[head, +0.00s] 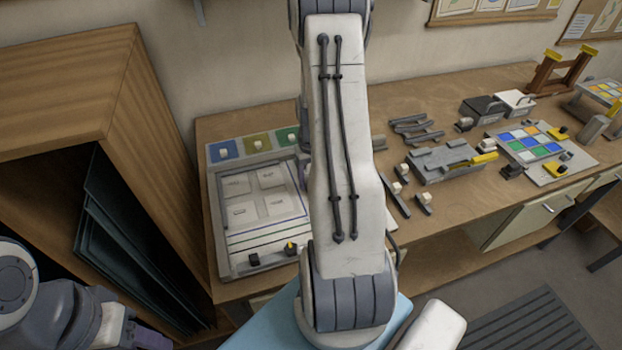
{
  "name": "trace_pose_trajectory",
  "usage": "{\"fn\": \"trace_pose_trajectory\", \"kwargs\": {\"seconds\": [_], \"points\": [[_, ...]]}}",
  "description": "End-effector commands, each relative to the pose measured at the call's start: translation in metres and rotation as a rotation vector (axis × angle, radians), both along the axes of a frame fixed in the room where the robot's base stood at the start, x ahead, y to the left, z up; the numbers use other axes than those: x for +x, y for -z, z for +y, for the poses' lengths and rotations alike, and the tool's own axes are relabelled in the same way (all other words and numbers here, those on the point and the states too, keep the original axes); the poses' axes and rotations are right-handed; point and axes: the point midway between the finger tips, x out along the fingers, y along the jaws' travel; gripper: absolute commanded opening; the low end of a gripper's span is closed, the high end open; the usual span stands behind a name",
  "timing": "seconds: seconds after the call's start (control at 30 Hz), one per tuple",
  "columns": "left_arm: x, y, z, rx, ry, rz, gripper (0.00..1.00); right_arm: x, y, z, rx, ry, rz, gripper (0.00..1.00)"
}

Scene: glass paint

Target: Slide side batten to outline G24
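Several dark grey bars (412,124) lie in a group on the bench, right of my large arm. A thin dark batten with a pale block (397,188) lies at a slant in front of them, beside a grey slotted fixture (446,163). I cannot tell which piece is the side batten. Labels are too small to read, so outline G24 cannot be picked out. A dark purple part, seemingly of my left gripper (142,334), shows at the bottom left edge, far from the bars; its fingers are not clear. My other arm fills the middle; its gripper is out of view.
A framed panel (230,268) with pale squares lies left of my arm, with coloured tiles behind it. A board of coloured squares (580,164) lies right. A wooden cabinet (78,95) holding dark sheets stands left. Bare bench (470,203) shows at the front right.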

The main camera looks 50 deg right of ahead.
Motion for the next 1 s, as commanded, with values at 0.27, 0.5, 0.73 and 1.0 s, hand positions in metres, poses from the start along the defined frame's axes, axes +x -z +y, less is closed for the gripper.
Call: {"fn": "trace_pose_trajectory", "kwargs": {"seconds": [0.27, 0.5, 0.73, 1.0], "points": [[0.000, 0.001, 0.000, 0.000, 0.000, 0.000, 0.50, 0.000, -0.002, 0.001, 0.000, -0.002, 0.001, 0.57], [0.000, 0.009, 0.000, 0.000, 0.000, 0.000, 0.50, 0.002, -0.036, 0.000, -0.004, -0.002, -0.005, 0.57], [0.000, 0.016, 0.000, 0.000, 0.001, 0.000, 0.50, 0.001, -0.080, 0.000, -0.003, -0.001, -0.003, 0.57], [0.000, 0.018, 0.000, 0.000, 0.001, 0.000, 0.50, 0.000, -0.104, 0.001, 0.000, -0.001, 0.001, 0.57]]}}
